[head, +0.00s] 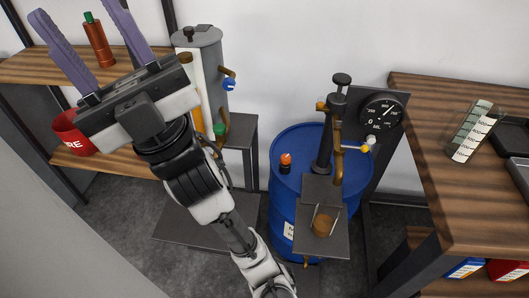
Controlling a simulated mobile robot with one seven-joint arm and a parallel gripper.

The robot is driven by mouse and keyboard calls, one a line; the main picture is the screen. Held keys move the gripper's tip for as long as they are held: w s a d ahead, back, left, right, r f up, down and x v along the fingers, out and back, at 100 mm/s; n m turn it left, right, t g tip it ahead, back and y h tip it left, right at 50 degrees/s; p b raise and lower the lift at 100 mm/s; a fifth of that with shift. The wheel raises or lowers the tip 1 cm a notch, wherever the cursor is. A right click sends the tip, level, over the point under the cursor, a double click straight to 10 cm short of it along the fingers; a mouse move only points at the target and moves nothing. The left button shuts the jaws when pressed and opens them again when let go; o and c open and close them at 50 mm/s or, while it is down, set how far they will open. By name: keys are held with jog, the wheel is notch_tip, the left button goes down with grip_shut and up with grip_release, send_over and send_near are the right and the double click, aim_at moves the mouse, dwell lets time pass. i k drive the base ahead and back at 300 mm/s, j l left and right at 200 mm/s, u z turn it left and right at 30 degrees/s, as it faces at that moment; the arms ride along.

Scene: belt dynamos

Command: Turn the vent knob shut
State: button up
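I cannot tell for certain which knob is the vent knob. An orange-red knob (286,158) on a dark stem stands on top of the blue drum (283,205). A blue knob (229,85) and a green knob (219,129) sit on brown pipe fittings of the grey tank (207,60). A small white knob (371,140) sits below the gauge. My gripper (77,10) is at the upper left, its purple fingers wide apart with nothing between them. It is well left of all these knobs and touches none of them.
A pump column (325,145) with a cup (323,224) on its platform rises at the drum. A round gauge (382,112) is behind it. A wooden table (440,110) at right holds a graduated glass (474,130). A red bin (72,133) and copper bottle (98,42) stand on left shelves.

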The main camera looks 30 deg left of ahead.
aim_at(285, 158)
jog(key=u, duration=0.7)
jog(key=l, duration=0.45)
jog(key=k+l+u, duration=0.1)
jog(key=l, duration=0.4)
jog(key=k+l, duration=0.1)
jog(key=l, duration=0.35)
jog(key=i+l, duration=0.15)
jog(key=i, duration=0.3)
jog(key=j+u, duration=0.05)
